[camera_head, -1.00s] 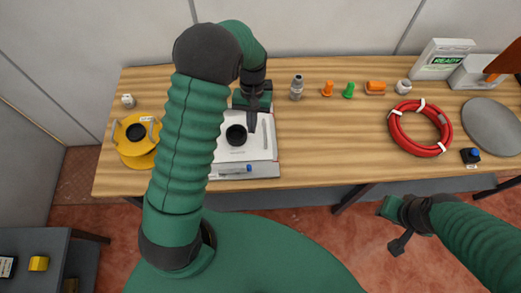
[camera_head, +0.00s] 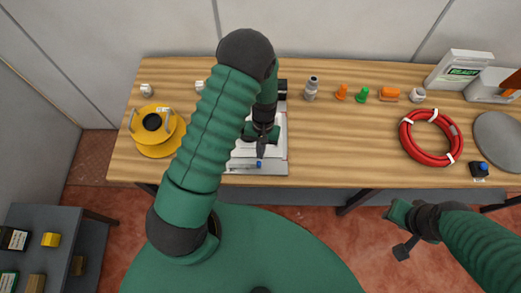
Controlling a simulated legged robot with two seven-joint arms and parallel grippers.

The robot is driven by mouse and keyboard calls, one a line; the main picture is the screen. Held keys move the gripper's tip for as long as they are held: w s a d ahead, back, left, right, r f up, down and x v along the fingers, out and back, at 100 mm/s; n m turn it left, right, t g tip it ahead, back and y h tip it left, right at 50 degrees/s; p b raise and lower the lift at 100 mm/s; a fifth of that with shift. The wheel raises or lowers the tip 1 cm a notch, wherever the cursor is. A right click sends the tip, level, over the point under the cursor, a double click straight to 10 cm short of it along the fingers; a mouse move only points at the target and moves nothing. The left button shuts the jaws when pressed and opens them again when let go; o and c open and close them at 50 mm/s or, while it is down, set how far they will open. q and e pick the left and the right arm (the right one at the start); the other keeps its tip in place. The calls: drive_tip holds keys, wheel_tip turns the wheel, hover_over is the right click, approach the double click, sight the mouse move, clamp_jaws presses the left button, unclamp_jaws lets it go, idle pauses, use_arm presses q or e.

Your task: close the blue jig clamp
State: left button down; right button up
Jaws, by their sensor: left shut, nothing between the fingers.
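The pale jig (camera_head: 279,168) lies on the wooden table, largely covered by my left arm and gripper. A small blue part (camera_head: 259,165), which looks like the clamp's handle, shows at the jig's front edge. I cannot tell the clamp's exact position. My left gripper (camera_head: 261,154) is shut and empty, pointing down just behind the blue part; whether they touch is unclear. My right gripper (camera_head: 402,246) hangs in front of the table, away from the jig, and its finger opening cannot be made out.
A yellow spool (camera_head: 157,150) stands left of the jig. Several small fittings, including a green one (camera_head: 362,95), line the back. A red hose coil (camera_head: 406,139) and a grey disc (camera_head: 499,143) lie to the right. The table (camera_head: 340,145) is clear between jig and coil.

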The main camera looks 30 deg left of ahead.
use_arm(q)
drive_tip(key=shift+s+d, duration=0.1)
drive_tip(key=shift+s, duration=0.15)
